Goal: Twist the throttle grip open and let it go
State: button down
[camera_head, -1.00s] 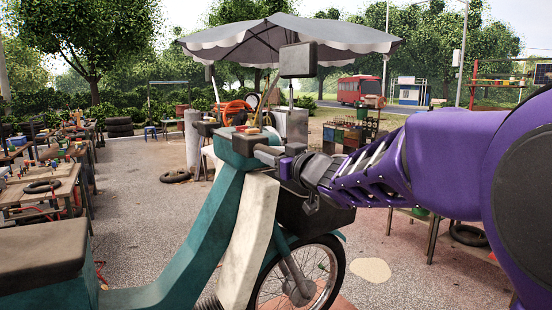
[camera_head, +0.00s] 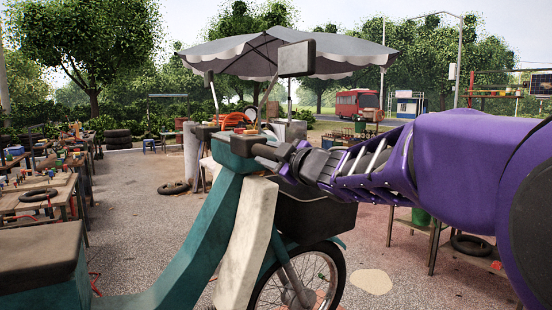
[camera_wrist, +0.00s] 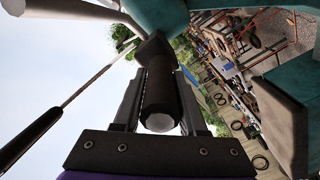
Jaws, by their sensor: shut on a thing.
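The teal motorbike (camera_head: 190,235) stands in front of me, with its handlebar at the upper middle. The dark throttle grip (camera_head: 268,151) sticks out from the handlebar towards the right in the head view. My gripper (camera_head: 290,157) comes in from the right and is shut around the outer end of the grip. In the wrist view the throttle grip (camera_wrist: 161,92) runs lengthwise between the two fingers of my gripper (camera_wrist: 160,100), its round pale end cap facing the camera. The fingers flank it closely. Exact finger contact is partly hidden.
A mirror (camera_head: 297,58) rises above the handlebar, its stem (camera_wrist: 88,80) passing left of the grip in the wrist view. A dark basket (camera_head: 315,214) sits below my gripper. Cluttered workbenches (camera_head: 40,195) stand at left. The paved ground behind is mostly open.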

jog(key=shift+n, duration=0.3)
dwell(0.4)
jog(key=shift+c, duration=2.4)
grip_release()
